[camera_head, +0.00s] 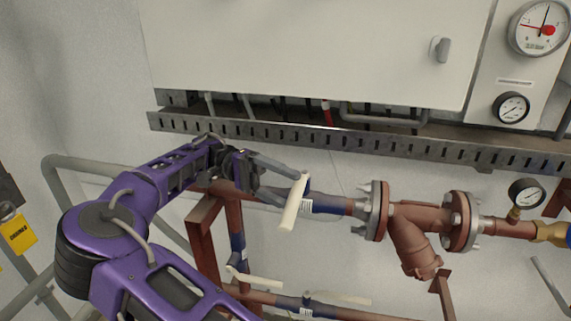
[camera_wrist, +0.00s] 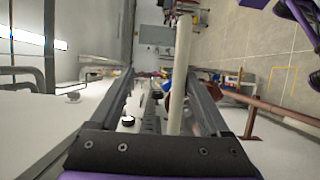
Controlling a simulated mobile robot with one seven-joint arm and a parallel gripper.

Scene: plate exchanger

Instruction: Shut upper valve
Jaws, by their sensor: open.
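The upper valve has a long cream handle (camera_head: 293,203) and a blue body (camera_head: 328,205) on the upper pipe, left of a flange. The handle slants down and slightly left in the head view. My gripper (camera_head: 288,187) is open, its fingers reaching right towards the handle. In the wrist view the handle (camera_wrist: 181,75) runs lengthwise between the open fingers of my gripper (camera_wrist: 160,75), closer to the right finger. Whether a finger touches it, I cannot tell.
Lower valves with cream handles (camera_head: 253,277) sit below. A slotted metal tray (camera_head: 330,140) runs above the arm, under a white cabinet (camera_head: 300,50). A flanged brown strainer (camera_head: 415,235) and a gauge (camera_head: 525,192) stand to the right. A rusty frame (camera_head: 203,225) stands below the arm.

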